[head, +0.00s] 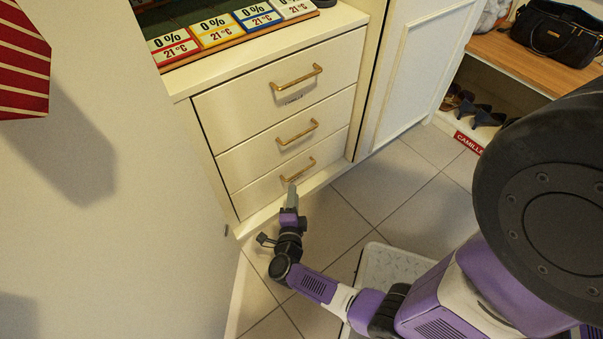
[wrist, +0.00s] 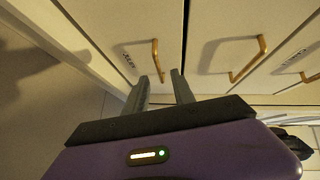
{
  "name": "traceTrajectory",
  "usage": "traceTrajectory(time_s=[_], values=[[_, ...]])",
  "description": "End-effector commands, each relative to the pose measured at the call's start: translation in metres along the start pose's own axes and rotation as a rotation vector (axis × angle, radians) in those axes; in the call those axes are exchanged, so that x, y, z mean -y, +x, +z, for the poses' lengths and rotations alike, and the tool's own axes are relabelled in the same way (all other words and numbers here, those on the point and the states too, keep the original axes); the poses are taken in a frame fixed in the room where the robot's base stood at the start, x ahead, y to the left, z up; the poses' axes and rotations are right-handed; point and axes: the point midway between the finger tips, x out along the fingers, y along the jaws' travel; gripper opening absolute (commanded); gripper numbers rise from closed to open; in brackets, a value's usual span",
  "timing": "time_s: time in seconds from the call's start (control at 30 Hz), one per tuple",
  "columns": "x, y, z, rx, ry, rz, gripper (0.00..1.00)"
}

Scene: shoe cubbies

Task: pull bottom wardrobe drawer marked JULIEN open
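The bottom drawer (head: 262,188) is the lowest of three cream drawer fronts and looks shut. Its brass bar handle (head: 298,170) also shows at the left in the wrist view (wrist: 156,55), beside a small label (wrist: 128,60) too blurred to read. My gripper (head: 292,188) is just below and in front of this handle. In the wrist view my gripper (wrist: 160,76) has its two grey fingers apart, with the handle's near end appearing between the tips. Nothing is held. I cannot tell whether a finger touches the handle.
The middle drawer handle (head: 297,132) and top drawer handle (head: 296,77) are above. A white panel (head: 415,65) stands to the right, then a shoe cubby with a red CAMILLE label (head: 468,142). A pale wall (head: 120,200) is close on the left. Tiled floor (head: 400,195) lies in front.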

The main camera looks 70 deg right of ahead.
Motion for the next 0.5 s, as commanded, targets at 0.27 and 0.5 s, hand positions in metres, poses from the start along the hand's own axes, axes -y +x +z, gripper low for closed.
traceTrajectory(time_s=[0.27,0.5], values=[[-0.006,0.036,-0.016,-0.084,0.034,0.021,0.31],[-0.007,0.072,-0.018,-0.083,0.034,0.02,0.31]])
